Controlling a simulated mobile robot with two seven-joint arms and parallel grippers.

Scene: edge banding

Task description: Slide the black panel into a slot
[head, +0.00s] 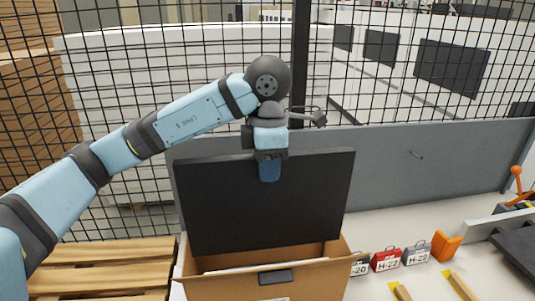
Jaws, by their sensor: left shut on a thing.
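The black panel (262,210) stands upright in the middle of the head view, tilted slightly. My left gripper (270,168) is shut on the middle of its top edge. The panel's lower edge is at or just behind the opening of a brown cardboard box (345,258). The box holds white sheets or dividers (262,262) near its front wall. The slots themselves are not clearly visible, and I cannot tell whether the panel's lower edge is inside one. My right gripper is not in view.
Small labelled cases, one red (387,261), stand right of the box beside an orange block (446,246). A grey board (440,160) runs along the back of the white table. A wooden pallet (95,262) is at left. A black mesh fence stands behind.

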